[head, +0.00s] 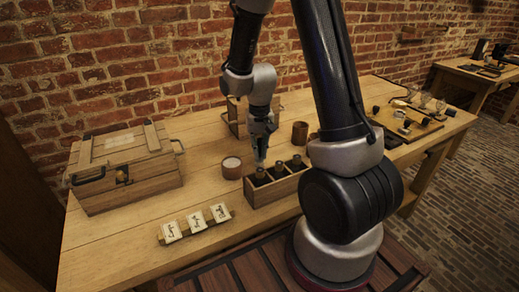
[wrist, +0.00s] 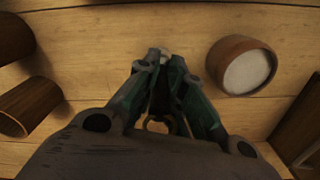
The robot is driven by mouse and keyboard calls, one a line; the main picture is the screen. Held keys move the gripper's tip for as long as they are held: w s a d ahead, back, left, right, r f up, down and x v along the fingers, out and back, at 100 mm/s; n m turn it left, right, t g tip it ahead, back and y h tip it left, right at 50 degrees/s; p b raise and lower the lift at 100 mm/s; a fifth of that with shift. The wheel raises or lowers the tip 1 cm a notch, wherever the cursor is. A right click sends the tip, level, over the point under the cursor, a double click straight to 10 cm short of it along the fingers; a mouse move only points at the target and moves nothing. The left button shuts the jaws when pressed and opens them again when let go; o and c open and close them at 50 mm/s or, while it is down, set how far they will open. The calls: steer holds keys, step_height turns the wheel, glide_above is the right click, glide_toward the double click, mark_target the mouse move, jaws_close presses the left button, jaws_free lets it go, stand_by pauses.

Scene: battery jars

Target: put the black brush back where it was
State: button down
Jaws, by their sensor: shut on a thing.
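My gripper (head: 260,160) points down behind the wooden jar box (head: 262,196), in line with its leftmost jar in the head view. In the wrist view my gripper (wrist: 163,58) has its fingers close together around a small thing. Only a pale tip of it shows between the fingertips, so its black part cannot be made out. I take it to be the black brush. The box holds dark jars, one of them at the middle (head: 278,171). A round wooden cup with white contents (head: 232,167) stands left of the gripper and also shows in the wrist view (wrist: 246,68).
A brown cylinder (head: 300,132) stands to the right, behind the box. A wooden chest (head: 125,170) is at the left. A strip with picture cards (head: 196,222) lies in front. A tray of small items (head: 408,125) is at the right. The table between chest and cup is clear.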

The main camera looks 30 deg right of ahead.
steer(key=shift+f, duration=0.15)
steer(key=c, duration=1.5)
jaws_free()
step_height(320, 180, up, 12)
steer(key=shift+r, duration=0.1)
steer(key=s+r+n+t, duration=0.1)
steer(key=s+r, duration=0.3)
steer(key=s, duration=0.2)
steer(key=s+d+r+n+t, duration=0.1)
steer(key=s+r, duration=0.3)
steer(key=s, duration=0.3)
steer(key=s+r+n+t, duration=0.1)
steer(key=s+r+t, duration=0.1)
steer(key=s+r, duration=0.3)
steer(key=shift+s+d+r+n, duration=0.1)
steer(key=shift+s+d+n, duration=0.2)
steer(key=shift+s, duration=0.55)
